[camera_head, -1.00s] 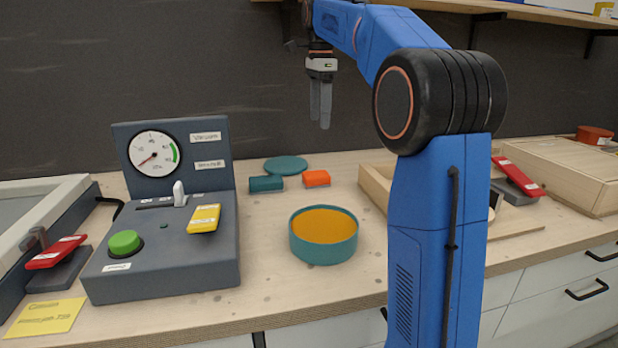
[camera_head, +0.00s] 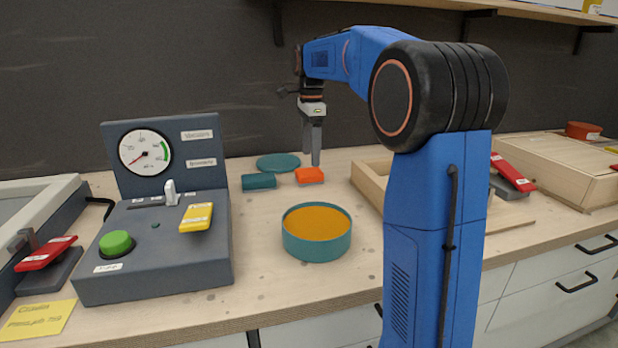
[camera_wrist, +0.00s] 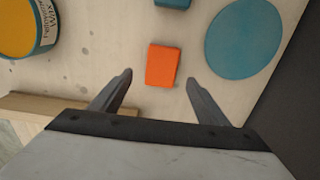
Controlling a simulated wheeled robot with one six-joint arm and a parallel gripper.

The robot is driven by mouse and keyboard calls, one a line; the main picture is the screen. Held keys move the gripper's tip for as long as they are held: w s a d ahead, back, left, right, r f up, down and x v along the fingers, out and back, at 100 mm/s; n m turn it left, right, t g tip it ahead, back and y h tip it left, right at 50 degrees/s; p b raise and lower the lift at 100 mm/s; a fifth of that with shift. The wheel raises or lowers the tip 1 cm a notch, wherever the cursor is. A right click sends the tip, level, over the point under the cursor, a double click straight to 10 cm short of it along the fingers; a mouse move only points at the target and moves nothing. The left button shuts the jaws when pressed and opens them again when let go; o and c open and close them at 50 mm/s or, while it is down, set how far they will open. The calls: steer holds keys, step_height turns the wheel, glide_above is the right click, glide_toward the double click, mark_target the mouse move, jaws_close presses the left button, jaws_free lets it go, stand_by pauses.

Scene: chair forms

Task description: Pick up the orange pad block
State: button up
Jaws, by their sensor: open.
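The orange pad block (camera_head: 310,175) lies on the wooden bench, just right of a teal block (camera_head: 259,182). In the wrist view the orange pad block (camera_wrist: 162,66) lies ahead of and between the two fingertips, touching neither. My gripper (camera_head: 312,164) points down, directly above or just behind the block in the head view; the exact height is hard to tell. Its fingers are spread and empty in the wrist view (camera_wrist: 158,76).
A teal disc (camera_head: 279,162) lies behind the blocks, and a teal tin with orange contents (camera_head: 317,248) stands in front. A wooden tray (camera_head: 366,186) is to the right. A grey gauge console (camera_head: 160,270) stands at left. Bare bench surrounds the block.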

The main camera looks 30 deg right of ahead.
mark_target(309, 171)
steer(key=shift+w+a+f, duration=0.1)
steer(key=shift+a+f, duration=0.05)
steer(key=shift+f, duration=1.15)
steer(key=shift+w+a+f, duration=0.1)
steer(key=shift+f, duration=1.2)
steer(key=shift+c, duration=0.6)
steer(key=c, duration=1.1)
step_height(309, 171, up, 10)
steer(key=shift+r, duration=0.1)
